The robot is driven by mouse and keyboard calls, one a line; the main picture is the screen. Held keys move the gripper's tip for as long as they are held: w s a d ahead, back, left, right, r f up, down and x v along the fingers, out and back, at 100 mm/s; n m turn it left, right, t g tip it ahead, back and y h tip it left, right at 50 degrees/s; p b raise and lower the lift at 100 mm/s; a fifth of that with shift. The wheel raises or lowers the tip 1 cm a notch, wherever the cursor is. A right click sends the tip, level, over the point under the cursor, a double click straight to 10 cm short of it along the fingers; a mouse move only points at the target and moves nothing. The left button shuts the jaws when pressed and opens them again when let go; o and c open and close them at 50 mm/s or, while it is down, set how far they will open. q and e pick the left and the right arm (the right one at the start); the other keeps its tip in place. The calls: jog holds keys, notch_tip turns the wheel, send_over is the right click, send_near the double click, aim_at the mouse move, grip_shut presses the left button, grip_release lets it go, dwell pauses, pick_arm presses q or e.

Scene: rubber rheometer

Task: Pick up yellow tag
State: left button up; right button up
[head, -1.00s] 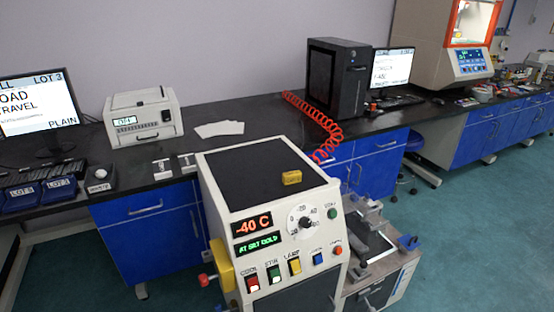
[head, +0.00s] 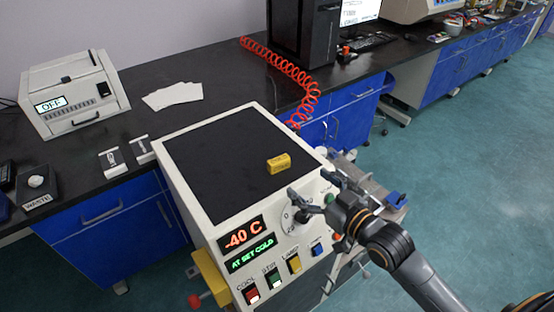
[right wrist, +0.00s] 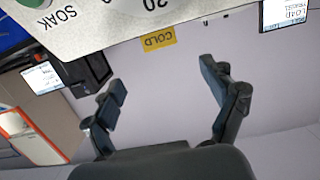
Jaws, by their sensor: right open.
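The yellow tag (head: 279,163) stands on the black top of the cream cold-bath machine (head: 196,213), near its right edge. In the right wrist view the tag (right wrist: 158,40) appears upside down, reads COLD, and sits between and beyond the fingertips. My right gripper (head: 309,185) is open and empty, in front of the machine's dial and to the lower right of the tag, apart from it. In the right wrist view both fingers (right wrist: 167,84) are spread wide. My left gripper is not in view.
The machine's front has a dial, lit displays and coloured buttons. A red coiled hose (head: 290,78) runs behind it on the black bench. White cards (head: 173,95) and a white OFF-display device (head: 73,92) lie to the left. The black top around the tag is clear.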

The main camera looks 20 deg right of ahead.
aim_at(282, 165)
jog(key=x, duration=0.4)
jog(key=shift+w+f, duration=0.1)
jog(key=shift+w, duration=0.2)
jog(key=shift+w+a+f, duration=0.1)
jog(key=shift+w+a, duration=0.1)
jog(key=shift+w, duration=0.1)
jog(key=x, duration=0.2)
jog(key=f+p+x, duration=0.1)
jog(key=x, duration=0.2)
jog(key=shift+s+r, duration=0.1)
jog(key=shift+s, duration=0.05)
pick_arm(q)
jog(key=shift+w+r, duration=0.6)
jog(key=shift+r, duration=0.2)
pick_arm(e)
jog(key=shift+s, duration=0.1)
jog(key=shift+c, duration=1.2)
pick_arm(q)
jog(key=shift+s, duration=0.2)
pick_arm(e)
jog(key=c, duration=0.8)
